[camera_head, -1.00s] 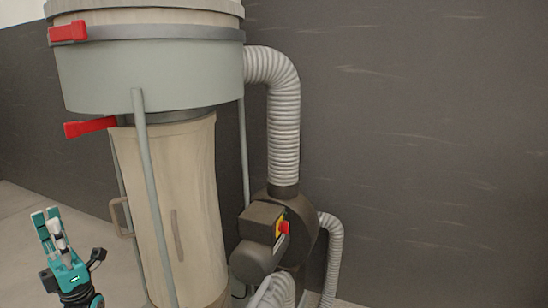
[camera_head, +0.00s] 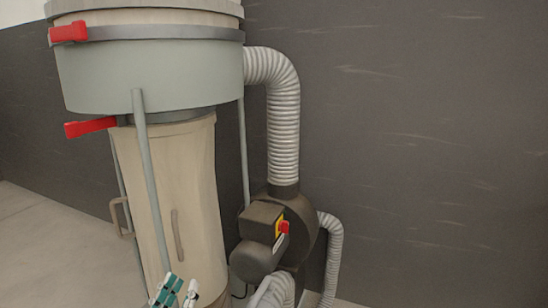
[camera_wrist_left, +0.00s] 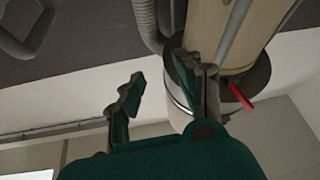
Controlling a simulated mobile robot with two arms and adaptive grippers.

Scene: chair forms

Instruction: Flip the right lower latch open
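Two red latches show on the left side of the tall dust collector (camera_head: 150,75): an upper one (camera_head: 69,32) on the top band and a lower one (camera_head: 90,127) on the band above the bag. Both stick out leftward. No latch shows on its right side. My left gripper (camera_head: 180,286) is at the bottom edge, low in front of the bag and well below the latches. In the left wrist view (camera_wrist_left: 162,78) its fingers are apart with nothing between them. A red latch (camera_wrist_left: 240,97) shows there beyond the right finger; I cannot tell which one. My right gripper is out of view.
Thin grey upright legs run down beside the cream bag (camera_head: 190,200). A ribbed hose (camera_head: 284,120) joins the drum to a dark motor housing (camera_head: 262,240) with a red switch. A dark wall stands behind. Floor at left is clear.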

